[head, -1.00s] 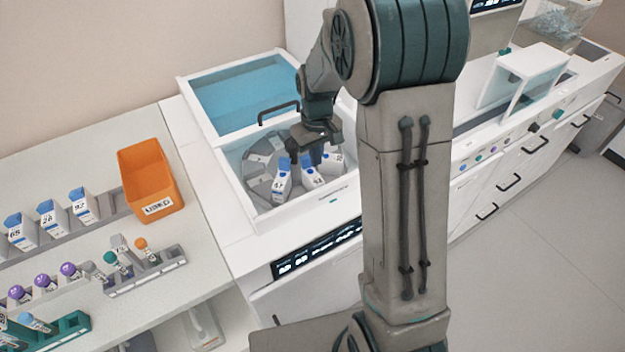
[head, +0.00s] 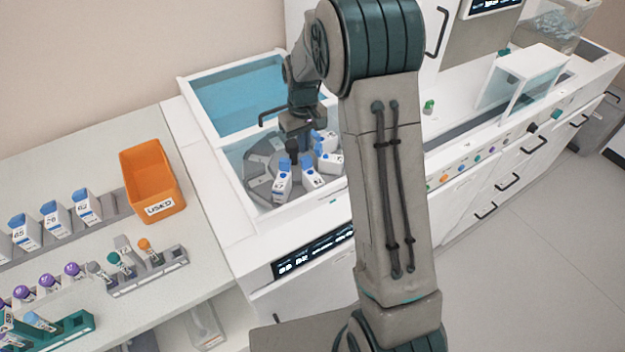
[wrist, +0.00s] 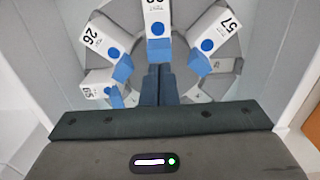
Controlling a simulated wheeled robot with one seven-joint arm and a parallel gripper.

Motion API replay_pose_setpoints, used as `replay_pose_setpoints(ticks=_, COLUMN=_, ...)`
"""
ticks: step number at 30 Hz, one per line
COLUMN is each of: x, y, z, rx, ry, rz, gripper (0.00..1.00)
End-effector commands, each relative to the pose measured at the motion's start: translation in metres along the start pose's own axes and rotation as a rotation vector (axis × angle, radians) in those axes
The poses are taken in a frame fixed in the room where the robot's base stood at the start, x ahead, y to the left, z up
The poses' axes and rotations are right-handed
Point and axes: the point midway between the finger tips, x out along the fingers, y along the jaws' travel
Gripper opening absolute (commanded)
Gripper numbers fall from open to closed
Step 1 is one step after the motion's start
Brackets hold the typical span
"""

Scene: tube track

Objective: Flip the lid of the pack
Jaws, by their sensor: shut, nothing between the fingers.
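Several white packs with blue lids and blue round caps sit in a ring on a grey carousel (head: 259,165) inside the open white machine. In the wrist view, a central pack (wrist: 158,14) has its blue lid (wrist: 158,49) right at my fingertips, its number partly cut off. Pack 26 (wrist: 98,33) and pack 65 (wrist: 97,91) are on the left, and pack 57 (wrist: 211,36) is on the right. My gripper (wrist: 158,74) is shut and empty over the carousel. It also shows in the head view (head: 298,158). I cannot tell whether it touches the lid.
The machine's blue-windowed cover (head: 235,92) stands open behind the carousel. White walls surround the well closely. An orange bin (head: 152,175) marked USED stands on the left bench, with more packs (head: 55,215) and tube racks (head: 150,272) around it.

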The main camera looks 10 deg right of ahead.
Motion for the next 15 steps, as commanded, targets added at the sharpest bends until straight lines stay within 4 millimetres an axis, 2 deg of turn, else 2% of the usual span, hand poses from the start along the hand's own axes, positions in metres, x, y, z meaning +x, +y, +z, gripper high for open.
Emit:
replay_pose_setpoints(ticks=9, x=-0.001, y=0.000, z=-0.019, rx=-0.001, ry=0.000, rz=0.000, gripper=0.00)
replay_pose_setpoints(ticks=15, x=0.000, y=0.000, z=-0.023, rx=-0.001, ry=0.000, rz=0.000, gripper=0.00)
